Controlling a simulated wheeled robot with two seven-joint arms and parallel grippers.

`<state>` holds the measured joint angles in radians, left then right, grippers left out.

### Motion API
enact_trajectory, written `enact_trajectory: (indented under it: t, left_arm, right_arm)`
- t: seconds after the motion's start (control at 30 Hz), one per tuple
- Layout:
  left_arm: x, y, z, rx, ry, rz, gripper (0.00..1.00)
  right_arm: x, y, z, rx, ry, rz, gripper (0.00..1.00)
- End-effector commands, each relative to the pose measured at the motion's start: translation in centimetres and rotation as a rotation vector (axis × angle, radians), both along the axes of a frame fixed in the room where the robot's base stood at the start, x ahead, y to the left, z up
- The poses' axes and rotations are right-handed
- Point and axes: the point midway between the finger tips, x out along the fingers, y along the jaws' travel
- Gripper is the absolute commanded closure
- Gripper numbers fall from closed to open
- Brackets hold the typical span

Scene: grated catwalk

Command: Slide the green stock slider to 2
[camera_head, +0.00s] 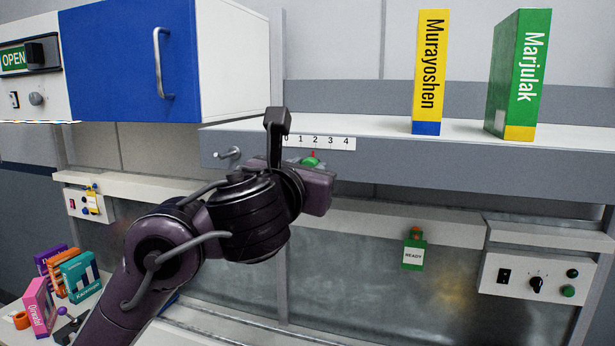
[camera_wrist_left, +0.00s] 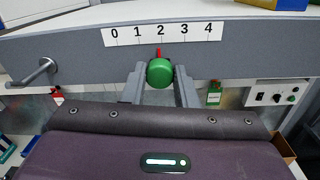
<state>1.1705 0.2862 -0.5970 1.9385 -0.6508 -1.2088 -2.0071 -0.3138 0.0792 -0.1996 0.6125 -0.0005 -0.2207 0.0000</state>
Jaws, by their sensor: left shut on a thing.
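The green stock slider (camera_wrist_left: 160,72) is a round green knob with a red pointer on the front face of the shelf, under a white scale strip (camera_wrist_left: 195,31) marked 0 to 4. Its pointer stands at about the 2. In the head view the slider (camera_head: 310,161) is partly hidden behind my left gripper. My left gripper (camera_wrist_left: 159,80) is shut on the knob, with a grey finger on each side of it. My right gripper is not in view.
A metal hook or handle (camera_head: 228,154) sticks out of the shelf front left of the scale. A blue cabinet door (camera_head: 125,60) is above left. Yellow (camera_head: 430,70) and green (camera_head: 503,75) boxes stand on the shelf. A green READY tag (camera_head: 413,253) hangs below.

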Motion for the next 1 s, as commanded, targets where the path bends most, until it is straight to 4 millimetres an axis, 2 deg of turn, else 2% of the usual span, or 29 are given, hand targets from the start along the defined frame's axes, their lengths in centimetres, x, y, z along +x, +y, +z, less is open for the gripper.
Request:
enact_trajectory:
  t: [0.1,0.13,0.3,0.67,0.83,1.0]
  left_arm:
    - [0.0,0.0,0.0,0.0,0.0,0.0,1.0]
    - [0.0,0.0,0.0,0.0,0.0,0.0,0.73]
    - [-0.1,0.0,0.0,0.0,0.0,-0.001,0.51]
    - [-0.6,0.0,-0.1,-0.001,0.002,-0.004,0.51]
    - [-2.8,0.7,-0.1,-0.005,0.0,-0.004,0.51]
    - [-5.5,1.5,0.1,-0.006,0.003,-0.006,0.51]
  right_arm:
    - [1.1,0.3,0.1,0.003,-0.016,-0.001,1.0]
    - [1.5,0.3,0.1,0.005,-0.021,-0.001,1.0]
    - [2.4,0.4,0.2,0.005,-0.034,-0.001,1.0]
    - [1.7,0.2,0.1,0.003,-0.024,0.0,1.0]
    - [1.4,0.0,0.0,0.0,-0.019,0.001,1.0]
    - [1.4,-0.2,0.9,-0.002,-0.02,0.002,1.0]
